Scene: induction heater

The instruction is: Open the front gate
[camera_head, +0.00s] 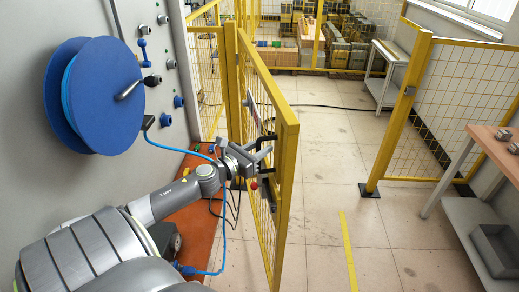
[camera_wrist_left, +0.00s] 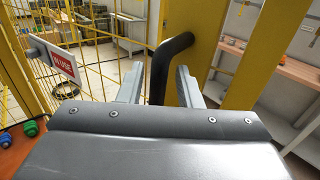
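The front gate (camera_head: 288,150) is a yellow-framed mesh panel. It stands swung away from the yellow post (camera_head: 400,110) on the right, leaving a wide gap. A black bar handle (camera_head: 268,143) is fixed on the gate near its free edge. In the left wrist view the curved handle (camera_wrist_left: 165,65) rises between the two grey fingers. My left gripper (camera_head: 258,152) is at the handle; in the left wrist view my left gripper (camera_wrist_left: 158,88) is open, with space visible on both sides of the bar. My right gripper is not in view.
A blue cable reel (camera_head: 95,95) is mounted on the grey cabinet at left, with a blue cable hanging near my arm. A sign (camera_wrist_left: 62,62) hangs on the gate mesh. Workbenches (camera_head: 490,150) stand at right. The tiled floor beyond the gate is mostly clear.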

